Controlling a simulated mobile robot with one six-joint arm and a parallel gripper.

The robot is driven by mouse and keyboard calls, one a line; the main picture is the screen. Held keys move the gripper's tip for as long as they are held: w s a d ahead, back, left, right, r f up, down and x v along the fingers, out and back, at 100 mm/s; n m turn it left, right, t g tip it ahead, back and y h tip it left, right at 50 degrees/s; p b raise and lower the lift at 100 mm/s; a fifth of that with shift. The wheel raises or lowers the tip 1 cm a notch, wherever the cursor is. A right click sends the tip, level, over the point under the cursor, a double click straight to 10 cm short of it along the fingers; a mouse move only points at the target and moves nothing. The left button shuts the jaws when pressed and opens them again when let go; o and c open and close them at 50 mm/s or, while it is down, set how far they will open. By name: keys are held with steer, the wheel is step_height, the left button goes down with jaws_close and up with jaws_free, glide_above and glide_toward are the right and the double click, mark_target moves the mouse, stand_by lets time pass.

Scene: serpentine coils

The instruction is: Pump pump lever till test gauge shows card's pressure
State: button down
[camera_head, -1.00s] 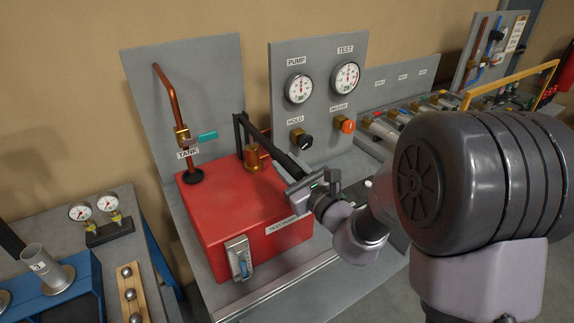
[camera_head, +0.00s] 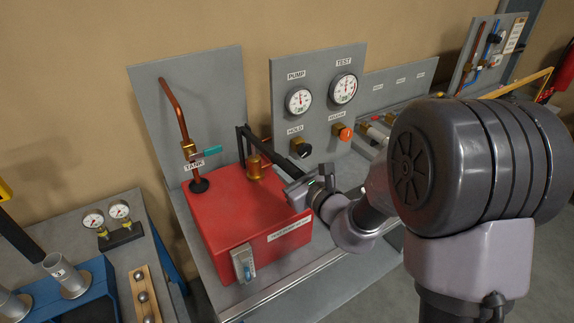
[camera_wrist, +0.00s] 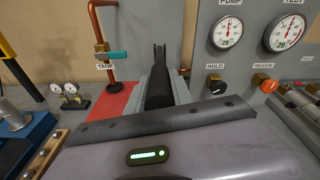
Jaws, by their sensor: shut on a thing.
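The red test pump (camera_head: 225,222) stands on a grey bench with a brass pump cylinder (camera_head: 254,168) on top. My gripper (camera_head: 305,187) is shut on the black pump lever (camera_head: 262,146), at its free end; the lever also shows in the wrist view (camera_wrist: 158,90). The PUMP gauge (camera_head: 298,101) and TEST gauge (camera_head: 344,89) are round white dials on a grey panel; they also show in the wrist view, PUMP (camera_wrist: 227,33) and TEST (camera_wrist: 285,33). Both needles point roughly upward; the values are too small to read. I cannot make out the card.
Below the gauges are a black HOLD knob (camera_head: 301,148) and an orange RELEASE knob (camera_head: 345,132). A copper tank pipe with a teal valve handle (camera_head: 205,152) rises at left. Two small gauges (camera_head: 107,219) stand on the left bench.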

steer(key=shift+r, duration=0.1)
steer(key=c, duration=1.1)
jaws_free()
steer(key=b+v, duration=1.1)
steer(key=v, duration=0.6)
steer(key=shift+s+d+r+b, duration=0.1)
steer(key=shift+s+d+b, duration=0.05)
steer(key=shift+b, duration=0.15)
